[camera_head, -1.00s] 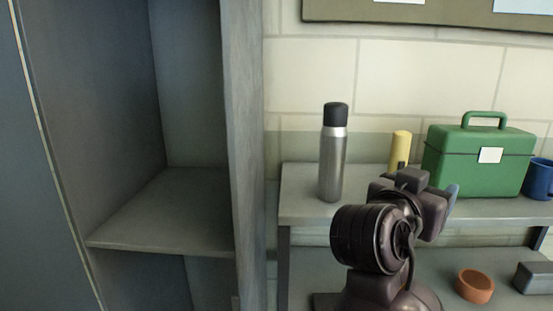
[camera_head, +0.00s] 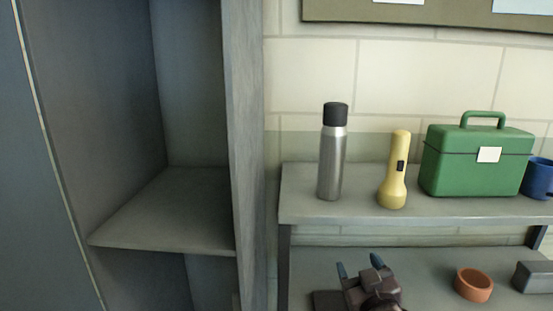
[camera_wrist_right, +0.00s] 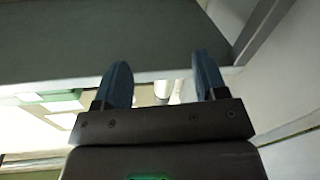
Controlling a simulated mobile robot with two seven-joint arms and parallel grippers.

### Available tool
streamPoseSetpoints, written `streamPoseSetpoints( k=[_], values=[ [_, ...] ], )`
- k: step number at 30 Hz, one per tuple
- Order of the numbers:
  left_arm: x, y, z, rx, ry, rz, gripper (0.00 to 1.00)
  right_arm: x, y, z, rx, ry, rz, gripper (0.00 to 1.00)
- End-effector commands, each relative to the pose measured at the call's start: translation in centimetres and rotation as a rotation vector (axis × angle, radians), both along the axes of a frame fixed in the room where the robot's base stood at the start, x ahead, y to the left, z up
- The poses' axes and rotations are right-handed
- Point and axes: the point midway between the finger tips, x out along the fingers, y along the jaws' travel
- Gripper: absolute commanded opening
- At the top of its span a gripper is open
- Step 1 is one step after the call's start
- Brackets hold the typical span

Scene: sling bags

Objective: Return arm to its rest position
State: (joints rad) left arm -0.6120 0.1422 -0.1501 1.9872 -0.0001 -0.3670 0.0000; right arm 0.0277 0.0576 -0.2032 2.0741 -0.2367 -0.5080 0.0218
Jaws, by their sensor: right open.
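My right gripper (camera_head: 358,270) is low in the head view, in front of the lower shelf and below the upper one. Its two blue-tipped fingers stand apart, with nothing between them. In the right wrist view the same gripper (camera_wrist_right: 162,82) shows its fingers spread and empty, below a dark flat surface. Most of my right arm is out of the head view. My left gripper is not in view.
On the upper shelf (camera_head: 300,208) stand a silver bottle (camera_head: 331,165), a yellow flashlight (camera_head: 394,180), a green box (camera_head: 470,172) and a blue mug (camera_head: 540,178). The lower shelf holds an orange ring-shaped bowl (camera_head: 474,285) and a grey block (camera_head: 535,277). An open locker (camera_head: 170,210) is at left.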

Motion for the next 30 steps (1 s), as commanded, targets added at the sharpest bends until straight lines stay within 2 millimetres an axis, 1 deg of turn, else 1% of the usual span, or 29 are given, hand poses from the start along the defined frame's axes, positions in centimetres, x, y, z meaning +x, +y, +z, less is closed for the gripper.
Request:
streamPoseSetpoints(
  k=[1,2,3,5,6,8,9,11,12,14,15,18,22,25,30],
  values=[
    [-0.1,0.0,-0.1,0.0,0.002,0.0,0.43,-1.1,-1.0,-3.0,0.019,0.043,0.003,0.66],
    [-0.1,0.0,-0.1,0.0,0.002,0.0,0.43,-1.8,-1.5,-4.4,0.032,0.063,0.005,0.66],
    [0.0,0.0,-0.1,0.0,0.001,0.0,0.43,-2.7,-2.1,-6.4,0.049,0.093,0.005,0.66],
    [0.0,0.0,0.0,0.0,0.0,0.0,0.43,-4.3,-3.1,-9.3,0.075,0.137,0.001,0.66],
    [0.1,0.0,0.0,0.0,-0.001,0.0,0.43,-5.4,-3.9,-11.1,0.09,0.169,-0.005,0.66],
    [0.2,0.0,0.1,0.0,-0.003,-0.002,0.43,-7.4,-5.0,-13.9,0.112,0.222,-0.018,0.66],
    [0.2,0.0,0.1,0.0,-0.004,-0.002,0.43,-8.8,-5.7,-15.8,0.123,0.26,-0.03,0.66],
    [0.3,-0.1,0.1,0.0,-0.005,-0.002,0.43,-11.1,-6.8,-18.4,0.136,0.321,-0.05,0.66],
    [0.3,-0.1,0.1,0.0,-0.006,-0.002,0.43,-12.7,-7.5,-20.1,0.138,0.363,-0.064,0.66],
    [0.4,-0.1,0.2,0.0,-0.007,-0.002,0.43,-15.1,-8.5,-22.2,0.134,0.418,-0.086,0.66],
    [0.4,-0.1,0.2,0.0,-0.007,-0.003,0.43,-16.6,-9.0,-23.4,0.13,0.45,-0.1,0.66],
    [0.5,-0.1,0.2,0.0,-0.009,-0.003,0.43,-19.8,-10.0,-25.5,0.122,0.514,-0.125,0.66],
    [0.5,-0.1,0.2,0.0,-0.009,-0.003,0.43,-22.4,-10.6,-27.0,0.119,0.564,-0.143,0.66],
    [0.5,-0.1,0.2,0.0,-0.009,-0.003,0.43,-23.2,-10.7,-27.5,0.119,0.579,-0.148,0.66],
    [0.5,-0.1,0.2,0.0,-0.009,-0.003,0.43,-23.4,-10.8,-27.5,0.12,0.581,-0.149,0.66]
  ],
)
